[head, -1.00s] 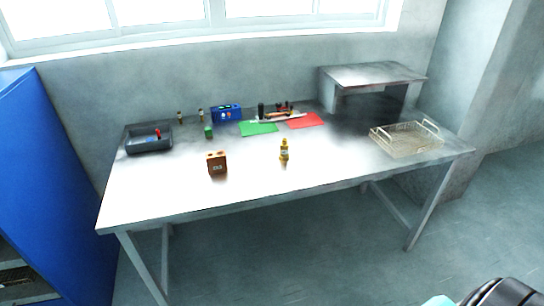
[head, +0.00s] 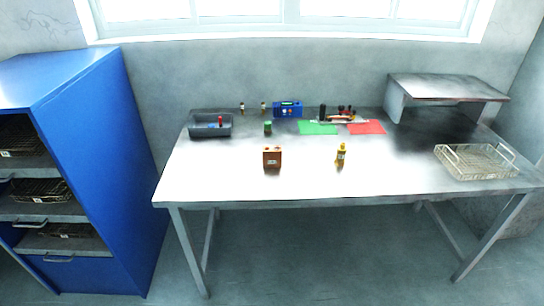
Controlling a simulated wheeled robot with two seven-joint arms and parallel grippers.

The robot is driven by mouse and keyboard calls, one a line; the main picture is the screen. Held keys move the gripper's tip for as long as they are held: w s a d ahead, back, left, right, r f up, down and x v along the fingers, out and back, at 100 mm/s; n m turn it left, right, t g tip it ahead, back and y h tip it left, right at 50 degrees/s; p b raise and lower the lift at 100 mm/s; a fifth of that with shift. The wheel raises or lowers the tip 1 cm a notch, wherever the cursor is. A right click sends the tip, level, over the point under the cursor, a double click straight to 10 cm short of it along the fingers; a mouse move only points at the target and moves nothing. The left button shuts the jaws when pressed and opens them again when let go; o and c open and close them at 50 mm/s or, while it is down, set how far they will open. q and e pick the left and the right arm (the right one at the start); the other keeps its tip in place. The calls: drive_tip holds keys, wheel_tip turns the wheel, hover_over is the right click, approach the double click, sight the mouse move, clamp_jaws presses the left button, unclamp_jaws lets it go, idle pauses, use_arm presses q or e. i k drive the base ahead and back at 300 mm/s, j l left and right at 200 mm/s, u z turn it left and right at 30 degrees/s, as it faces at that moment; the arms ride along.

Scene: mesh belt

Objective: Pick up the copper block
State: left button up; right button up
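The copper block (head: 272,158) is a small brown-orange block with a pale mark on its front. It stands on the steel table (head: 222,178), left of the middle and close to the front edge. Nothing touches it. Neither of my grippers shows in the head view now.
A yellow bottle (head: 341,155) stands right of the block. Behind are a small green item (head: 267,128), a dark tray (head: 198,131), a blue meter (head: 288,109), a green mat (head: 318,128) and a red mat (head: 367,128). A wire basket (head: 450,166) sits right. A blue cabinet (head: 130,150) stands left.

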sight(271, 155)
drive_tip(key=i+l+u, duration=0.1)
drive_tip(key=l, duration=0.2)
drive_tip(key=i+l+u, duration=0.2)
drive_tip(key=i+l, duration=0.15)
drive_tip(key=l, duration=0.3)
drive_tip(key=i+l+u, duration=0.1)
drive_tip(key=l, duration=0.2)
drive_tip(key=i+l+u, duration=0.1)
drive_tip(key=l, duration=0.25)
